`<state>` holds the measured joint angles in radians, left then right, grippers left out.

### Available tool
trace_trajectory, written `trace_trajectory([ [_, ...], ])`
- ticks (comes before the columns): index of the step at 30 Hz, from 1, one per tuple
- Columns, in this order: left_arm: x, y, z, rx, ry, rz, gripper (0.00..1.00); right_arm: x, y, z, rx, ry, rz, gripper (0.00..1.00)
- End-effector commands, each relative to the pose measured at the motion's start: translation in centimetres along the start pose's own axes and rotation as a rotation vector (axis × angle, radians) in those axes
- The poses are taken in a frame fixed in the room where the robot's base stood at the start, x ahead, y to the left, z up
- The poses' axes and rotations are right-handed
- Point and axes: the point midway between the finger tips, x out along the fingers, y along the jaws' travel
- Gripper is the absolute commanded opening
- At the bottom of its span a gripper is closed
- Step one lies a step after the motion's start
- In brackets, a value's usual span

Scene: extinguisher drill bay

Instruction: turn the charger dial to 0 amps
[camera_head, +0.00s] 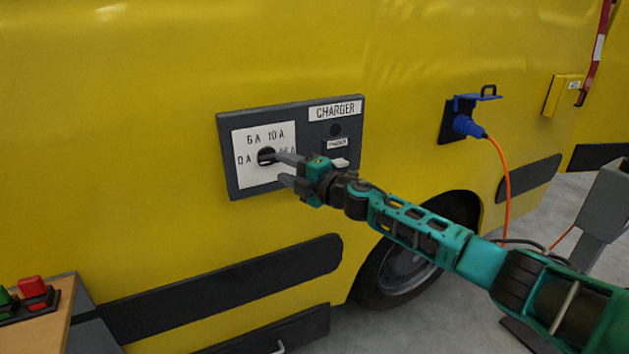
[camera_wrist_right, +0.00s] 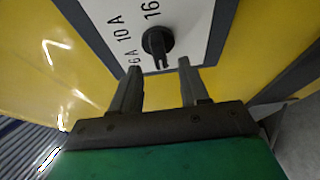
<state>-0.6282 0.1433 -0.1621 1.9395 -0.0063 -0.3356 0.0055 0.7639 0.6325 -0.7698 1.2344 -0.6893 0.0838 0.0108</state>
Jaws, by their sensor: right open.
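The charger panel (camera_head: 226,131) is a dark grey box on the yellow vehicle side, with a white scale plate (camera_head: 250,175) marked 0 A, 6 A, 10 A and 16 A. The black charger dial (camera_head: 266,156) sits on the plate. My right gripper (camera_head: 279,169) is open in front of it, and one finger partly covers the 16 A mark in the head view. In the right wrist view the dial (camera_wrist_right: 157,42) lies just beyond the gap between the two open fingers (camera_wrist_right: 158,78), not between them. Which mark the dial points to I cannot tell. My left gripper is not in view.
A blue plug (camera_head: 467,126) with an orange cable sits in a socket right of the panel. A yellow box (camera_head: 564,97) is farther right. Red and green buttons (camera_head: 32,287) stand on a wooden surface at lower left. The vehicle side left of the panel is clear.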

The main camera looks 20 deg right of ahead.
Motion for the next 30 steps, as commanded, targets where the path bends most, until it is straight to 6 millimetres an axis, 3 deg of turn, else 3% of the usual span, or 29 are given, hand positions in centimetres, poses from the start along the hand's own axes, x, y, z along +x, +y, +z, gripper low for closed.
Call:
trace_trajectory([
  [9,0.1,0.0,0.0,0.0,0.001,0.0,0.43,-5.6,-0.1,0.0,-0.001,0.0,-0.002,0.45],
  [15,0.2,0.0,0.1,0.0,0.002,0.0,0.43,-7.9,-0.1,0.0,0.0,0.001,-0.002,0.45],
  [30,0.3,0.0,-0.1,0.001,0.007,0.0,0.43,-8.7,0.1,0.0,0.0,0.001,0.0,0.45],
])
